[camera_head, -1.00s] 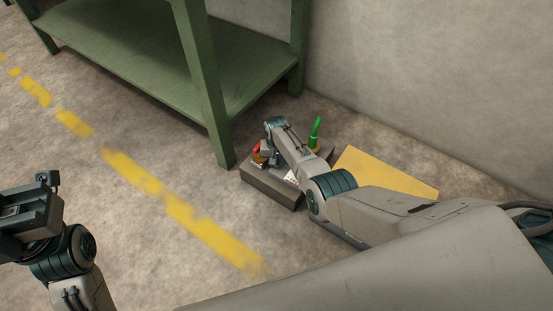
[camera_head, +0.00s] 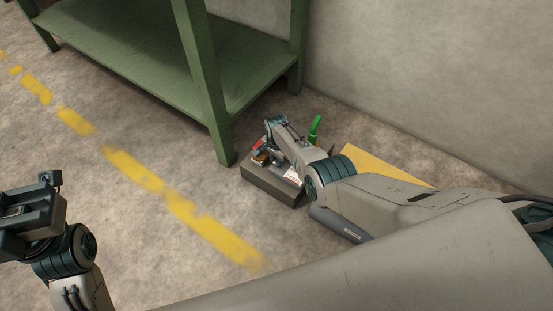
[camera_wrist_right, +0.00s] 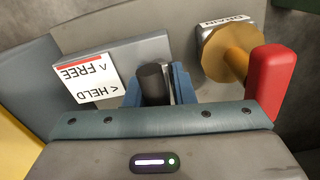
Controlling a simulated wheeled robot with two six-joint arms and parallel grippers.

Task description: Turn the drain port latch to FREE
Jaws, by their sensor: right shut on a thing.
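The latch shows in the right wrist view as a dark upright knob (camera_wrist_right: 153,82) beside a grey plate (camera_wrist_right: 150,48). A white label (camera_wrist_right: 88,78) on the plate reads HELD with a left arrow and FREE with an up arrow. My right gripper (camera_wrist_right: 158,88) is shut on the knob, with a blue finger on each side. In the head view my right gripper (camera_head: 264,158) is over the grey box (camera_head: 272,186) on the floor and hides the latch. My left gripper (camera_head: 22,212) is at the left edge, away from the box; its jaws are unclear.
A brass fitting (camera_wrist_right: 222,55) with a red handle (camera_wrist_right: 272,82) stands close right of my fingers, by a DRAIN label. A green handle (camera_head: 316,126) rises behind the box. A yellow panel (camera_head: 372,164) lies to the right. A green shelf (camera_head: 180,70) stands close behind.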

